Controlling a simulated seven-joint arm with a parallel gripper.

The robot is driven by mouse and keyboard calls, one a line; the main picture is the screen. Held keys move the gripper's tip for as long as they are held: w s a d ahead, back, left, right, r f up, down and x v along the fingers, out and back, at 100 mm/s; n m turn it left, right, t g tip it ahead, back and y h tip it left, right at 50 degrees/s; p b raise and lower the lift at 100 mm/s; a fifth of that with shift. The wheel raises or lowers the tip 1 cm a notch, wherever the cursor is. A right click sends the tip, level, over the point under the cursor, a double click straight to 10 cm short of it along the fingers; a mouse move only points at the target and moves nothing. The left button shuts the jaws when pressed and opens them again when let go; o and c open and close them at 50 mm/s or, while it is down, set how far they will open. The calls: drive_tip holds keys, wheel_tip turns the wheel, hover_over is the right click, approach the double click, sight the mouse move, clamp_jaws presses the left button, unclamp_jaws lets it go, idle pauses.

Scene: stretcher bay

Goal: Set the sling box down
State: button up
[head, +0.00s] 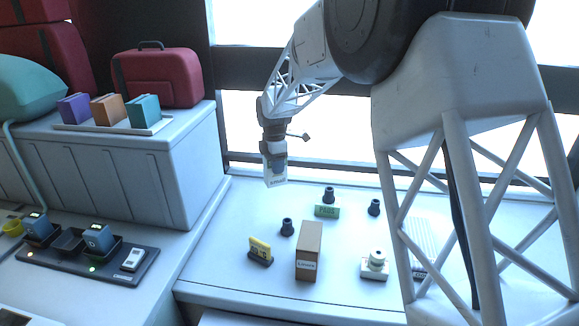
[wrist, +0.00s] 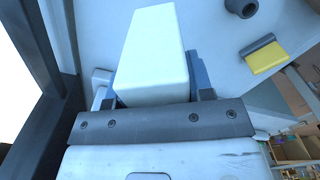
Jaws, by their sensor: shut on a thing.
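My gripper (head: 275,163) points down over the back part of the white table and is shut on a white box, the sling box (head: 276,180). The box hangs below the fingers, roughly upright, with small dark print that I cannot read. In the wrist view the pale box (wrist: 155,50) sits between the blue-grey fingers (wrist: 158,88). It appears to be in the air, clear of the things on the table.
The table's left part is bare.

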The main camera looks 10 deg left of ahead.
drive_tip(key=r, duration=0.3)
drive_tip(key=d+r, duration=0.1)
drive_tip(key=r, duration=0.1)
drive_tip(key=shift+w+r, duration=0.2)
drive_tip(key=w+d+m, duration=0.1)
drive_tip(key=w+d, duration=0.2)
drive_tip(key=d, duration=0.9)
drive_tip(key=w+d+m, duration=0.2)
drive_tip(key=d, duration=1)
drive_tip(key=s+d+m, duration=0.2)
drive_tip(key=d, duration=1.4)
drive_tip(key=s+d+m, duration=0.1)
drive_tip(key=s+d, duration=0.1)
drive_tip(key=d, duration=1.3)
drive_tip(key=f, duration=0.5)
drive_tip(key=shift+w, duration=0.3)
drive_tip(key=shift+f, duration=0.1)
wheel_tip(320, 180, down, 6)
drive_tip(key=shift+f, duration=0.15)
